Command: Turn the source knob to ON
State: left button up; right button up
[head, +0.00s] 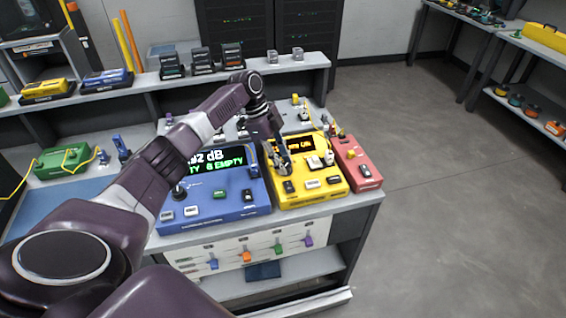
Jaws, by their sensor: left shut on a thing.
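The yellow unit (318,195) stands on the bench right of centre, with a lit orange display (300,144) partly covered by my arm. My left gripper (283,168) reaches down onto the left part of its sloped top face. The gripper is shut on a small part there, which I take to be the source knob; the fingers hide it, so its setting cannot be read. Several switches and buttons show on the yellow face. My right gripper is not in view.
The blue unit (235,199) with a green text display and a black knob (179,191) stands directly left. A red unit (358,165) stands close on the right. A green case (62,161) lies at the far left. Open floor is on the right.

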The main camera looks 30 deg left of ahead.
pick_arm(q)
jog(key=o, duration=1.2)
jog(key=shift+c, duration=0.2)
jog(key=shift+a+r, duration=0.1)
jog(key=v, duration=1.1)
jog(key=shift+r, duration=0.4)
jog(key=shift+f, duration=0.1)
